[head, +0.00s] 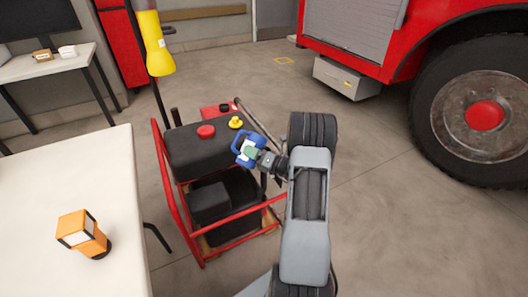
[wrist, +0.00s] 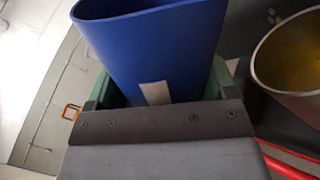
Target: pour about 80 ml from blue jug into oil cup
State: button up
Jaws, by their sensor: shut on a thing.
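The blue jug (head: 241,148) is in my gripper (head: 253,153), held at the right edge of the black-topped red machine. In the wrist view the jug (wrist: 155,50) fills the middle between the green finger pads of my gripper (wrist: 165,88). A round metal-rimmed cup (wrist: 292,65), yellowish inside, stands close right of the jug in the wrist view and is partly cut off. No stream shows.
The red-framed machine (head: 170,185) has a red cap (head: 206,131) and a small yellow piece (head: 235,122) on top. A white table (head: 60,185) with an orange box (head: 84,232) stands left. A red truck (head: 400,40) stands right. Floor between is open.

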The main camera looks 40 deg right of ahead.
aim_at(251, 168)
dwell(0.7)
jog(key=shift+n, duration=0.6)
jog(key=shift+f+n+g+b, duration=0.3)
jog(key=shift+f+n+b, duration=0.45)
jog(key=shift+n+b, duration=0.35)
jog(key=f+n+b, duration=0.1)
jog(key=a+f+n+b, duration=0.1)
jog(key=f+n+b, duration=0.1)
jog(key=s+a+f+n+g+b, duration=0.1)
jog(key=n+b, duration=0.1)
jog(key=shift+s+f, duration=0.1)
jog(key=shift+f, duration=0.25)
jog(key=shift+s+a+n+b, duration=0.2)
jog(key=shift+n+b, duration=0.55)
jog(key=shift+n, duration=0.35)
